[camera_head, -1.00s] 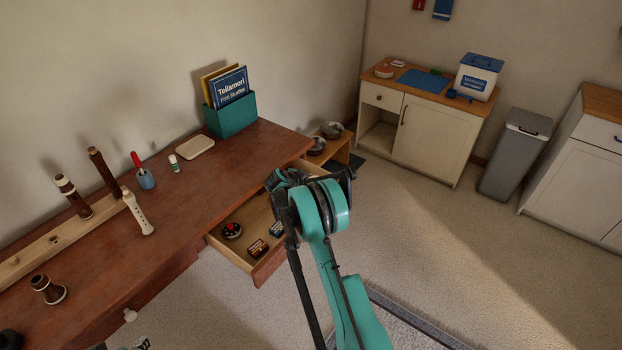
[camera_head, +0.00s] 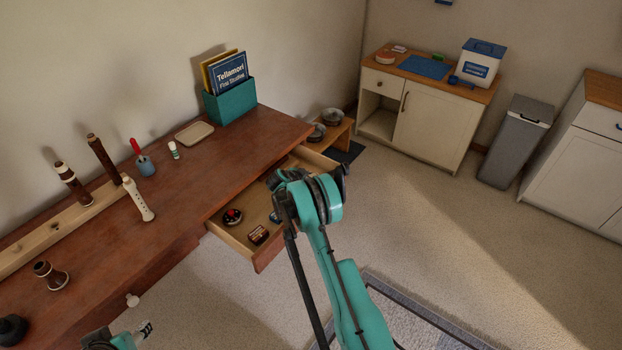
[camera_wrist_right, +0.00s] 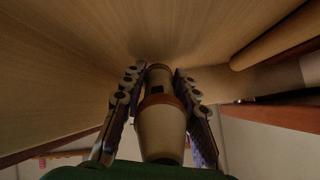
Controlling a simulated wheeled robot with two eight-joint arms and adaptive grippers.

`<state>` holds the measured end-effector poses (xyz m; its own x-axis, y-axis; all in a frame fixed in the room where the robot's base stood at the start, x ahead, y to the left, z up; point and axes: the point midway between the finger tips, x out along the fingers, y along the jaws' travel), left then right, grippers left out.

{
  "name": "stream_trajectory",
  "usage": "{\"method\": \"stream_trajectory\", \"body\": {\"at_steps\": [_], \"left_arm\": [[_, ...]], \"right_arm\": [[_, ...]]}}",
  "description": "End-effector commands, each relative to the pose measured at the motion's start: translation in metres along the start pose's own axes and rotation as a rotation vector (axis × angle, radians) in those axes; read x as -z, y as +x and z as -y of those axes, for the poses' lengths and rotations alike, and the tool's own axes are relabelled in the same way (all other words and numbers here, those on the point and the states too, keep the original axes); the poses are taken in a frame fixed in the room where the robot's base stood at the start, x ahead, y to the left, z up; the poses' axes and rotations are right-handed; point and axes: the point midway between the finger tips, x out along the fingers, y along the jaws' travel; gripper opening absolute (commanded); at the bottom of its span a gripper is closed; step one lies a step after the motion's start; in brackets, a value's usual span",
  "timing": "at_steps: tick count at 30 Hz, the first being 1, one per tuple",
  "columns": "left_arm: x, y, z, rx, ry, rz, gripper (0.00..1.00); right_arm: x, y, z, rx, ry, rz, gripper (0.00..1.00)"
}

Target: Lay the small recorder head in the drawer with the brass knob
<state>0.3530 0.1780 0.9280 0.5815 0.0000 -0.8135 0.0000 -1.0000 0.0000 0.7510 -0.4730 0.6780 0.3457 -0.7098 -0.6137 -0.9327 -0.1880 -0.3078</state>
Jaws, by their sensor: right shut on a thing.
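The open drawer (camera_head: 233,248) sticks out from the front of the brown desk; its knob is hidden from view. My right arm reaches over the drawer and hides part of it, and the gripper's fingertips are hidden in the head view. In the right wrist view my right gripper (camera_wrist_right: 157,78) is shut on a small cream piece with a brown band (camera_wrist_right: 160,132), the recorder head. Its far end points at a pale wooden surface close by; I cannot tell whether they touch. My left gripper (camera_head: 146,329) is at the lower left, by the desk's front; its jaws are too small to read.
In the drawer lie a round dark tin with a red top (camera_head: 232,217) and a small dark box (camera_head: 258,234).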

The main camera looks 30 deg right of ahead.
Motion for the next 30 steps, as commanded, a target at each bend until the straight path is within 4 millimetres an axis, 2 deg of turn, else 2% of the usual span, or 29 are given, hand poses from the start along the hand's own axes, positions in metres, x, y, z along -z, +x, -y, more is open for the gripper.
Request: {"method": "stream_trajectory", "body": {"at_steps": [1,3,4,13,16,20,30], "left_arm": [[0.000,0.000,0.000,0.000,0.000,0.000,0.46],[0.000,0.000,0.000,0.000,0.000,0.000,0.46],[0.000,0.000,0.000,0.000,0.000,0.000,0.46],[0.000,0.000,0.000,0.000,0.000,0.000,0.46],[0.000,0.000,0.000,0.000,0.000,0.000,0.46],[0.000,0.000,0.000,0.000,0.000,0.000,0.46],[0.000,0.000,0.000,0.000,0.000,0.000,0.46]], "right_arm": [[0.000,0.000,0.000,0.000,0.000,0.000,0.32],[0.000,0.000,0.000,0.000,0.000,0.000,0.51],[0.000,0.000,0.000,0.000,0.000,0.000,0.54],[0.000,-0.001,0.000,0.000,0.000,0.000,0.54],[0.000,-0.008,0.001,0.001,-0.001,0.001,0.54],[0.000,-0.029,0.001,0.002,-0.003,0.000,0.54],[-0.001,-0.100,0.001,0.002,-0.002,0.001,0.54]]}}
